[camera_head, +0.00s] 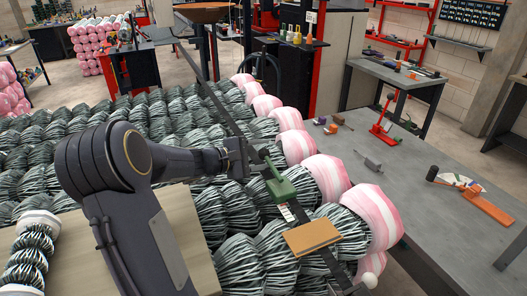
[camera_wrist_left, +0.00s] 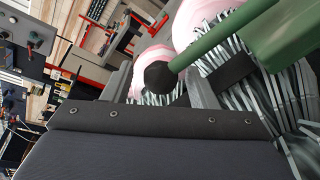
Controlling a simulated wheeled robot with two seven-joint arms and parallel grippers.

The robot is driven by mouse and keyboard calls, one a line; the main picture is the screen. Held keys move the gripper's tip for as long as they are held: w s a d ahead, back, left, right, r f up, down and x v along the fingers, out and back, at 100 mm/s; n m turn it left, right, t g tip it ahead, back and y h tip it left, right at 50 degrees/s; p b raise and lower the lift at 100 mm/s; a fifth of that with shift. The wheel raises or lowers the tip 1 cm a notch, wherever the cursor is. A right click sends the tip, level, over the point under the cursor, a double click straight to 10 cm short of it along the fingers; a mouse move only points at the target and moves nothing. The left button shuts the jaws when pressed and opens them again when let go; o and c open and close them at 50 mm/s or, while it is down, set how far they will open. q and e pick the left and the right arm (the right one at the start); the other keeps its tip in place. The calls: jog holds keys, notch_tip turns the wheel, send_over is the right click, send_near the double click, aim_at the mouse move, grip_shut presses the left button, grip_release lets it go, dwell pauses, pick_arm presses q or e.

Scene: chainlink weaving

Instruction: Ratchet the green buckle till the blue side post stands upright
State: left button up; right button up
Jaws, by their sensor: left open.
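The green buckle (camera_head: 281,188) sits on a dark strap (camera_head: 227,118) that runs over the wrapped rolls. Its handle slants up and left toward my left gripper (camera_head: 246,158). In the left wrist view the green handle (camera_wrist_left: 222,35) ends in a dark round knob (camera_wrist_left: 158,78), and part of the green body (camera_wrist_left: 287,36) shows at the upper right. I cannot clearly make out the blue side post. My right gripper is not in view.
Black-and-white rolls with pink-and-white ends (camera_head: 325,172) fill the middle. A brown pad (camera_head: 312,236) lies on the strap nearer me. A grey workbench (camera_head: 430,225) with several tools stands at right. A light wooden board (camera_head: 190,235) lies under my left arm.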

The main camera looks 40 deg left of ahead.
pick_arm(q)
jog(key=shift+w+d+f, duration=0.1)
jog(key=shift+w+d, duration=0.05)
jog(key=shift+w, duration=0.2)
